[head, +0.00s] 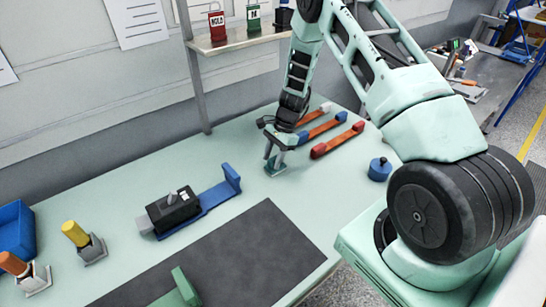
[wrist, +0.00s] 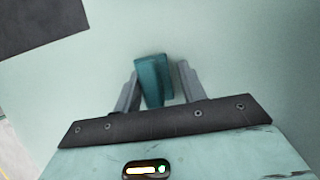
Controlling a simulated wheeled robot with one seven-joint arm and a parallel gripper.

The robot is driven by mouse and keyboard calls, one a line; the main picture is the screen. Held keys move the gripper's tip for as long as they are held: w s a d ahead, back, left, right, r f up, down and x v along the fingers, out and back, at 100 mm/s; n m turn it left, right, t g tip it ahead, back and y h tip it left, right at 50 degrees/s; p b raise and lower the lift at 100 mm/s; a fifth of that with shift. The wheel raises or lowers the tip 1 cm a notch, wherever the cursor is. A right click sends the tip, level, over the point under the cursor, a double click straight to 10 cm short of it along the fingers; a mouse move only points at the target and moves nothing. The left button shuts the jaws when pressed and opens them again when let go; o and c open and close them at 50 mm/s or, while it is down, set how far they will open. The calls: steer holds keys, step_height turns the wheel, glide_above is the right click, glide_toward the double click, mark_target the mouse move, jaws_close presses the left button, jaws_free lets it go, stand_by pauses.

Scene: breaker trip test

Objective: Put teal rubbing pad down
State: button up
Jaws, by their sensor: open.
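The teal rubbing pad (wrist: 152,82) is between the two grey fingers of my gripper (wrist: 158,72) in the wrist view. The fingers are open, with a visible gap on the right side of the pad; the left finger is close to it. In the head view my gripper (head: 277,160) is low over the pale green tabletop (head: 235,165), to the right of the blue stand. The pad is small there and partly hidden by the fingers; it appears to be at the table surface.
A blue stand with a black breaker (head: 174,211) lies left of my gripper. Red and blue-ended orange bars (head: 337,141) lie close on the right, with a blue knobbed weight (head: 380,169) beyond. A dark mat (head: 235,262) covers the front.

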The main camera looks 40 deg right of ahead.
steer(key=shift+r, duration=0.25)
steer(key=shift+d+r, duration=0.15)
steer(key=shift+r, duration=0.1)
steer(key=b+v, duration=0.3)
steer(key=v, duration=0.7)
steer(key=s+a+r+n, duration=0.3)
steer(key=a+r+n, duration=0.25)
steer(key=a, duration=0.65)
steer(key=s+a+r+n+g+h, duration=0.1)
steer(key=s+a+r+n, duration=0.25)
steer(key=a, duration=0.25)
steer(key=s+a+r+n+h, duration=0.1)
steer(key=s+a+r+n, duration=0.15)
steer(key=s+a, duration=0.3)
steer(key=s+a+r+n+h, duration=0.1)
steer(key=s+a+n, duration=0.2)
steer(key=s+n, duration=0.4)
steer(key=s+a+r+n+t+h, duration=0.1)
steer(key=s+a+n, duration=0.3)
steer(key=s+n, duration=0.3)
steer(key=s, duration=0.5)
